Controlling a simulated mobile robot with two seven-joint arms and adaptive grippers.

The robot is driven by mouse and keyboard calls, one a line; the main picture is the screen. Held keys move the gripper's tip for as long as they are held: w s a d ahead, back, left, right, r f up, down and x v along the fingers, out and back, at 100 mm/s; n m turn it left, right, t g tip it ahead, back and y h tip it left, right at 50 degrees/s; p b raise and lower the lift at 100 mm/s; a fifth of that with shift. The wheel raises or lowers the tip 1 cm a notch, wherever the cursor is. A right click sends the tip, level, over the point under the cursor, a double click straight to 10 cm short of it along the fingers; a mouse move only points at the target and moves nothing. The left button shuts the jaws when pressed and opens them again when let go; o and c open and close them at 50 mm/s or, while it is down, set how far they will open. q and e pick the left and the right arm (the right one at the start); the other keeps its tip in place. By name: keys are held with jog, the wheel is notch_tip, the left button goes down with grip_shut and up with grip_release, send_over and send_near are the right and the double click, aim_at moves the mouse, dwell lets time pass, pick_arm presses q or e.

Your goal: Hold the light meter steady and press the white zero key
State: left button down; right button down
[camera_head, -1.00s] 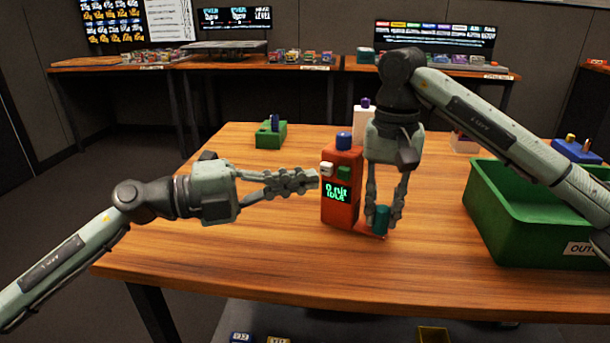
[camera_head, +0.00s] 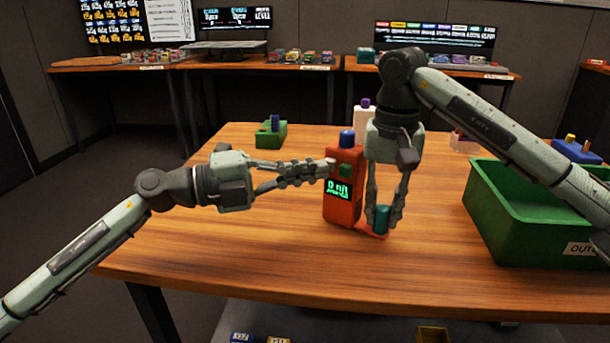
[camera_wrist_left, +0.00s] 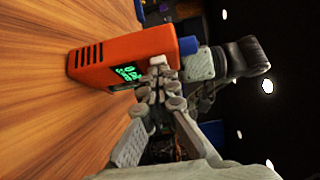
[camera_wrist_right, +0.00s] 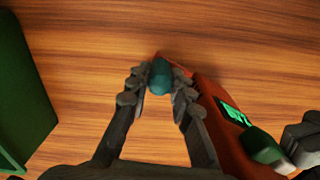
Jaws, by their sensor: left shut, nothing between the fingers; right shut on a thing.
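The light meter (camera_head: 343,205) is an upright orange-red box on the table, with a blue dome on top, a green key and a lit green display (camera_head: 339,189). It also shows in the left wrist view (camera_wrist_left: 110,50). My left gripper (camera_head: 330,168) is shut and empty, its fingertips at the meter's upper left front, where they largely hide the white zero key. I cannot tell whether they touch or press it. My right gripper (camera_head: 384,218) is shut on the teal post (camera_head: 382,220) on the meter's foot; the post also shows in the right wrist view (camera_wrist_right: 161,77).
A green bin (camera_head: 530,238) stands on the right of the table. A green block with a blue peg (camera_head: 270,134) is at the back left. A white item with a purple top (camera_head: 364,121) stands behind the meter. The table's left front is clear.

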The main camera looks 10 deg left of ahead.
jog(key=shift+a, duration=0.1)
pick_arm(q)
jog(key=s+d+v, duration=0.1)
jog(key=s+v, duration=0.1)
jog(key=v, duration=1.1)
jog(key=shift+s, duration=0.3)
jog(key=shift+d+f, duration=0.1)
pick_arm(e)
jog(key=c, duration=1.3)
grip_release()
jog(key=shift+r, duration=0.1)
notch_tip(320, 180, up, 12)
jog(key=shift+f, duration=0.1)
jog(key=shift+o, duration=0.5)
